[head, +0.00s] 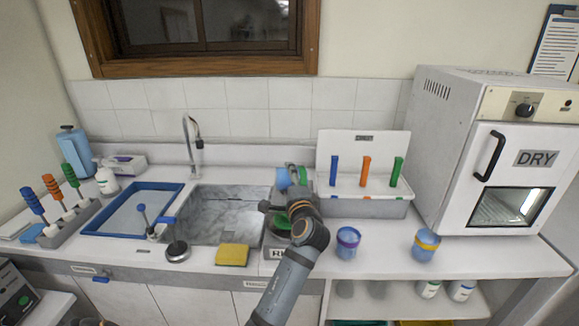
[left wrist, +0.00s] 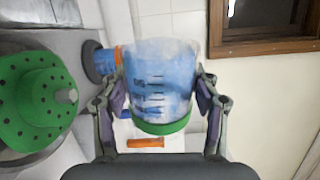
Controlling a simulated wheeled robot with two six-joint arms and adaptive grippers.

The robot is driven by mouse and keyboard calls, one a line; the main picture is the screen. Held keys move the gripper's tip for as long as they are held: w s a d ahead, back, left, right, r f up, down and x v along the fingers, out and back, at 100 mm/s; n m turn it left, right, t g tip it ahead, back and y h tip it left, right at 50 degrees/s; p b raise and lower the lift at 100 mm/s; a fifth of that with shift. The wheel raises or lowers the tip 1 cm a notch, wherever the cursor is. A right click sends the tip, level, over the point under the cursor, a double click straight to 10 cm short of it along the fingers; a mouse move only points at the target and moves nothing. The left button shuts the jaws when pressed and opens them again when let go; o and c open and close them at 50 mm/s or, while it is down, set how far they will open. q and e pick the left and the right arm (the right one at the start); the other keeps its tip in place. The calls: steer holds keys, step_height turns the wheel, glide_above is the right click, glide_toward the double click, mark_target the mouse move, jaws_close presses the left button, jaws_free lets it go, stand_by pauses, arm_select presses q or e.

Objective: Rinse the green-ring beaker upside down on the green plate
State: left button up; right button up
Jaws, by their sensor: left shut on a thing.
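In the head view the beaker (head: 282,178) is held up by the left gripper (head: 297,177), above the counter behind the sink's right edge. The perforated green plate (left wrist: 30,98) lies to the left of the beaker in the wrist view. In the head view it (head: 283,223) is mostly hidden by my arm. My right gripper is out of view.
A purple-ring beaker (head: 347,243) and a yellow-ring beaker (head: 425,245) stand right of my arm. A white rack (head: 362,207) with coloured pegs is behind them, the DRY oven (head: 505,155) further right. A sink (head: 228,213) and yellow sponge (head: 232,255) are left.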

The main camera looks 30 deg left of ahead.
arm_select(q)
steer(key=m+p, duration=0.3)
steer(key=r+m+p, duration=0.1)
steer(key=m+p, duration=0.2)
steer(key=m, duration=0.1)
steer(key=m+p, duration=0.3)
steer(key=m, duration=0.1)
steer(key=shift+w+d+r, duration=0.1)
steer(key=shift+d+r, duration=0.05)
steer(key=shift+r, duration=0.1)
steer(key=m+p, duration=0.5)
steer(key=p, duration=0.2)
steer(key=shift+w+d+m, duration=0.1)
steer(key=shift+w+m, duration=0.05)
steer(key=shift+m, duration=0.15)
step_height(320, 180, down, 6)
steer(key=b, duration=0.4)
steer(key=shift+r, duration=0.15)
steer(key=shift+f+b, duration=0.7)
steer(key=o, duration=0.5)
steer(key=c, duration=0.5)
